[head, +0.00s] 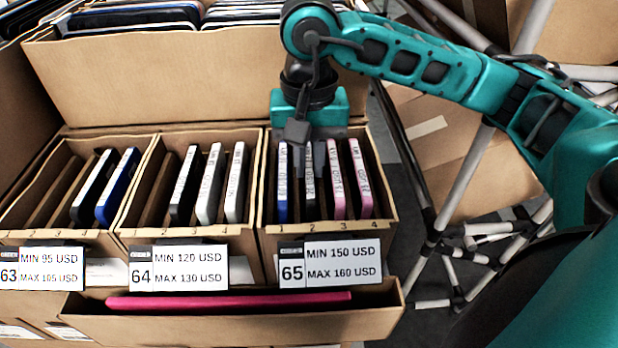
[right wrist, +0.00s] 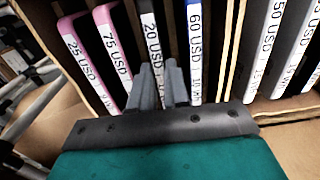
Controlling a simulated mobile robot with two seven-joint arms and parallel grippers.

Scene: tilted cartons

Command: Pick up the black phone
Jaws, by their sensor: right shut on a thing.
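The black phone (head: 309,185) stands on edge in the second slot of the carton labelled 65, between a blue phone (head: 282,190) and a pink phone (head: 336,185). In the right wrist view the black phone (right wrist: 150,35) has a white 20 USD label. My right gripper (head: 305,150) reaches down into this carton from above. In the right wrist view its two grey fingers (right wrist: 161,85) are shut on the black phone, one on each side. The phone's lower part is hidden in the carton. My left gripper is not in view.
A second pink phone (head: 361,180) stands in slot 4. Cartons 64 (head: 195,230) and 63 (head: 70,228) hold more phones to the left. A low front carton (head: 230,325) holds a flat pink item. A tall carton wall (head: 190,80) stands behind. Metal poles (head: 465,185) stand at right.

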